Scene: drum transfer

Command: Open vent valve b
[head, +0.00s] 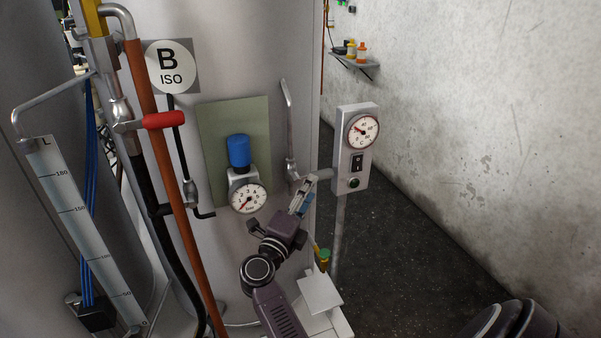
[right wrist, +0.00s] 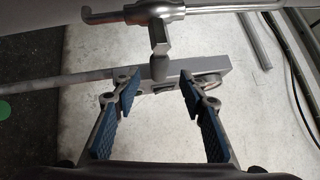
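A metal valve (head: 292,172) sits on a thin bent pipe on the right side of the tank marked B, with a short grey handle (head: 320,174) sticking out to the right. No label shows on this valve. In the right wrist view the valve body (right wrist: 165,22) lies along the top and the grey handle (right wrist: 159,66) points down toward the gripper. My right gripper (head: 307,188) is just below the handle. It is open, its blue-padded fingers (right wrist: 158,90) on either side of the handle's end, with no clear contact. My left gripper is out of view.
A red-handled valve (head: 163,121) is beside the B ISO sign (head: 170,67). A blue-capped regulator with a gauge (head: 248,197) is left of my right gripper. A gauge box (head: 355,150) on a post stands close to its right. Dark floor (head: 420,270) is clear farther right.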

